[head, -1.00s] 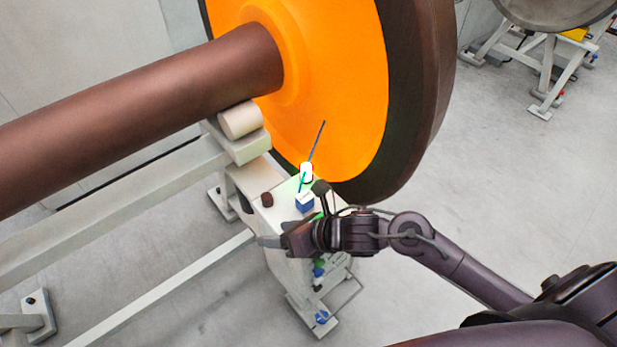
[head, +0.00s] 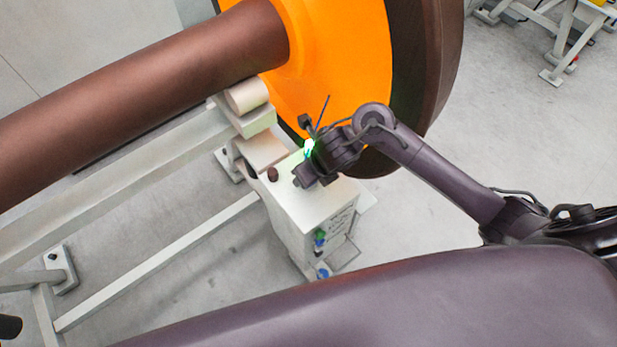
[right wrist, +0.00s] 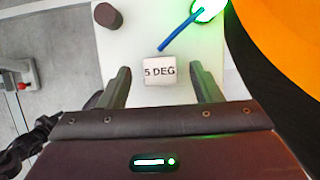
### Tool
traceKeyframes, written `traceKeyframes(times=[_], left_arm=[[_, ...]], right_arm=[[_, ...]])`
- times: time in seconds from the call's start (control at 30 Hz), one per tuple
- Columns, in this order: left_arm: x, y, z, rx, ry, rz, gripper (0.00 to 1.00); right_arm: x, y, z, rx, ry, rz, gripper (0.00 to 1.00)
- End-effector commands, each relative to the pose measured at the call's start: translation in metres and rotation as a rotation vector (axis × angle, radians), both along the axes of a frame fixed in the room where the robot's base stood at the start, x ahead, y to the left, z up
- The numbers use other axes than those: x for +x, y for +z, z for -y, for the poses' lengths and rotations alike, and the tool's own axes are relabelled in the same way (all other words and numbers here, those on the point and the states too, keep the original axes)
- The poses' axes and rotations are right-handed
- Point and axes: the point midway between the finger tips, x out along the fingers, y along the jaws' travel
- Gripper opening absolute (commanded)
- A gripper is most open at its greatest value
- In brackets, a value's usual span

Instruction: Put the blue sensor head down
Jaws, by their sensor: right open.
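A small block with a white top marked "5 DEG" (right wrist: 159,71) shows in the right wrist view. Its sides looked blue in the earlier head view, so I take it as the blue sensor head. It appears to stand on the pale top of the cabinet (head: 310,208). My right gripper (right wrist: 162,76) is open, with one finger on each side of the block and a gap on both sides. In the head view my right gripper (head: 304,181) is over the cabinet top and hides the block. My left gripper is not in view.
A glowing white-green piece (right wrist: 208,9) with a blue rod (right wrist: 180,33) is close beyond the block. A dark round knob (right wrist: 107,15) stands on the cabinet. The orange wheel (head: 340,55) and its brown axle (head: 140,90) rise behind. The cabinet's front top is clear.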

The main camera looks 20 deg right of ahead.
Motion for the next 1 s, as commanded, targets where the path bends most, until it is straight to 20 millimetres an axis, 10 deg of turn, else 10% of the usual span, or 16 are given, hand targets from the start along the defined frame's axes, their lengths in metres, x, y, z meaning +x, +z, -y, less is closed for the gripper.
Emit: traceKeyframes(times=[0.43,0.8,1.0], left_arm=[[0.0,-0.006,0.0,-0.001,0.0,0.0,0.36],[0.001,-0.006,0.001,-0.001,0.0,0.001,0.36],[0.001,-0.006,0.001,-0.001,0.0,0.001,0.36]], right_arm=[[0.009,-0.022,-0.003,0.0,0.001,0.001,0.58],[0.009,-0.022,-0.003,0.0,0.001,0.001,0.1],[0.009,-0.021,-0.003,0.001,0.0,0.002,0.04]])
